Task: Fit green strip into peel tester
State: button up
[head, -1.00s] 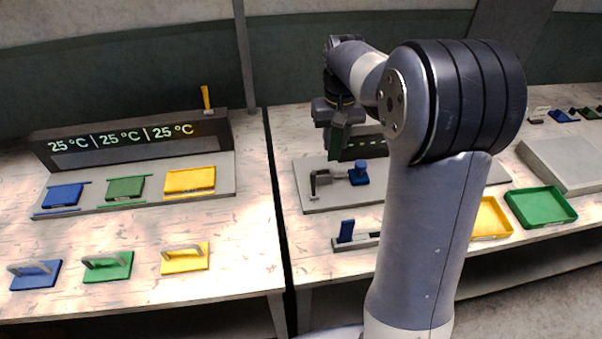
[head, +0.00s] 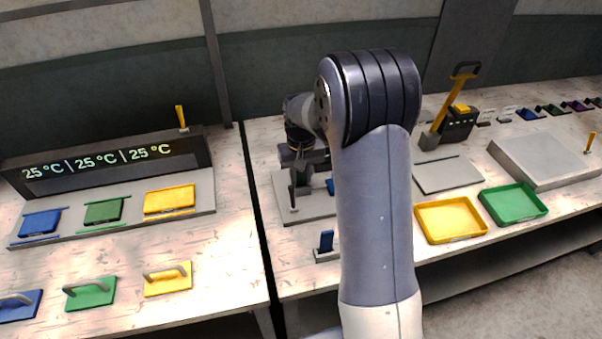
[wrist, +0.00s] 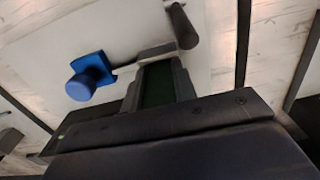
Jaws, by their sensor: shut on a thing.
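The green strip (wrist: 157,86) shows dark green between the two fingers of my gripper (wrist: 158,78) in the wrist view. My gripper is shut on it. The peel tester is a grey plate (head: 312,209) on the right-hand bench, with a blue knobbed clamp (wrist: 90,76) and a dark, rounded handle (wrist: 182,26). In the wrist view the fingertips are close to the handle, and the blue clamp is left of them. In the head view my gripper (head: 300,180) is low over the plate. I cannot tell whether the strip touches the tester. My arm hides much of the plate.
A blue piece stands upright in a small holder (head: 326,254) in front of the plate. Yellow (head: 450,236) and green (head: 490,218) trays lie to the right. A heater display (head: 105,160) and colored plates fill the left bench. A gap separates the benches.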

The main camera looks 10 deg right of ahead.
jog(key=shift+f, duration=0.2)
jog(key=o, duration=0.9)
jog(key=shift+o, duration=0.2)
jog(key=shift+r, duration=0.1)
notch_tip(320, 180, up, 12)
jog(key=shift+r+b, duration=0.15)
jog(key=shift+b, duration=0.35)
jog(key=shift+f, duration=4.2)
jog(key=shift+f, duration=0.1)
